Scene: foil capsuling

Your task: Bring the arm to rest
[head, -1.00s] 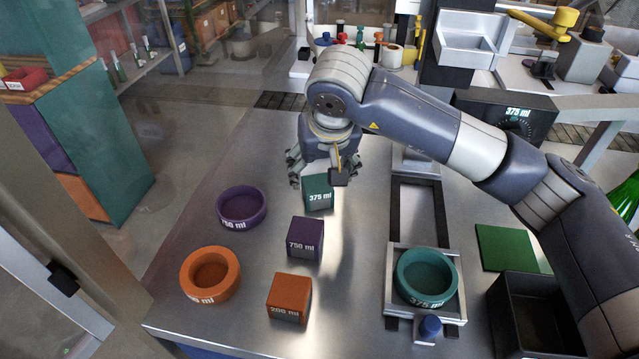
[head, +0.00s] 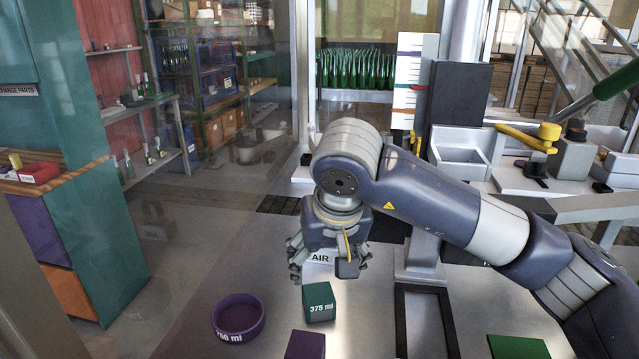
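My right arm comes in from the right across the head view. Its gripper (head: 327,272) hangs over the table just behind the teal 375 ml block (head: 320,303). The fingers are spread apart and nothing shows between them except a white "AIR" label (head: 321,257) behind. The gripper is apart from the block in the picture. My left gripper is not in view.
A purple 750 ml ring (head: 239,316) and a purple block (head: 305,345) stand at the front. A green pad (head: 519,347) lies at the right. A dark-railed track (head: 427,318) and column stand beside the arm. Table left of the gripper is clear.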

